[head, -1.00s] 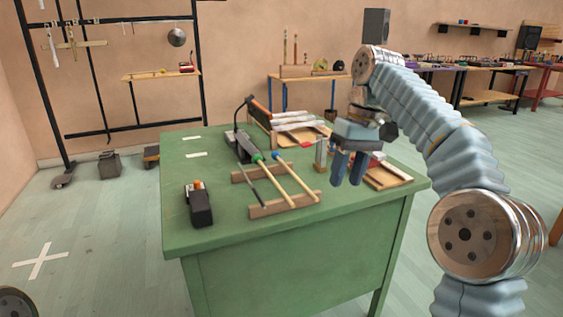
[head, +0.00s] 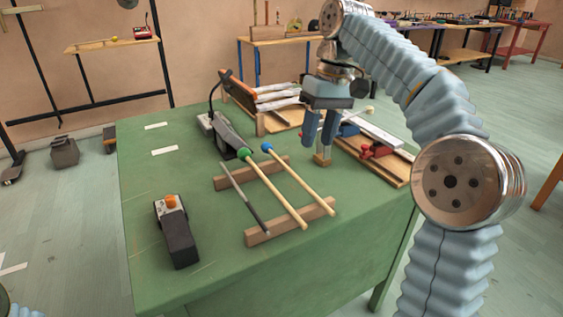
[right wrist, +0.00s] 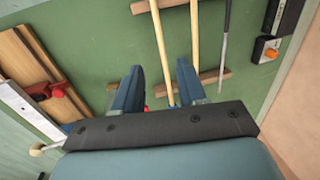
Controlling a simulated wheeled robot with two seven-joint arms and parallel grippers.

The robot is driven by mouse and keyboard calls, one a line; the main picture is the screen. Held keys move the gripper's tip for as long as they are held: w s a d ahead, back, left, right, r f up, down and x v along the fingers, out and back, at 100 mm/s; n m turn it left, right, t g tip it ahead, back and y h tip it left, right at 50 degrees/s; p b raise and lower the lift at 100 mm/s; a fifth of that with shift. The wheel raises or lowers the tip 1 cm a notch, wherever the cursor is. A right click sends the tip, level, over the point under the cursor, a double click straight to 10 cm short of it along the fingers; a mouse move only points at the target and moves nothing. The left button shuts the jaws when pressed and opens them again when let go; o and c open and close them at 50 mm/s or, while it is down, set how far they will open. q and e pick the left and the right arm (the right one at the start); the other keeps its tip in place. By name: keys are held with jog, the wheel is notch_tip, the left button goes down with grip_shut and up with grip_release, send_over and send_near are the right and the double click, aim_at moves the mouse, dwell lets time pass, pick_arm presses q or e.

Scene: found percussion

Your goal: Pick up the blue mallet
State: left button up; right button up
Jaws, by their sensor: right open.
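The blue mallet (head: 300,174) has a blue head and a pale wooden stick. It lies across two wooden rails on the green table, right of a green-headed mallet (head: 275,188) and a dark grey rod (head: 243,198). My right gripper (head: 318,140) is open and empty, pointing down above the table, to the right of the blue head in the head view. In the right wrist view, a pale stick, the blue mallet's (right wrist: 160,45), runs between my open fingers (right wrist: 158,82) in the picture, below them. My left gripper is out of view.
The wooden rails (head: 262,236) hold the sticks. A black box with an orange knob (head: 178,240) stands front left. A small wooden block (head: 322,160) is under my gripper. A wooden board with red clamps (head: 380,160) lies right.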

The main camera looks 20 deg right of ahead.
aim_at(294, 175)
jog(key=f, duration=0.3)
jog(key=a+f, duration=0.1)
jog(key=f, duration=0.3)
jog(key=a+f, duration=0.1)
jog(key=f, duration=0.2)
jog(key=shift+a+f, duration=0.1)
jog(key=shift+f, duration=0.25)
grip_shut()
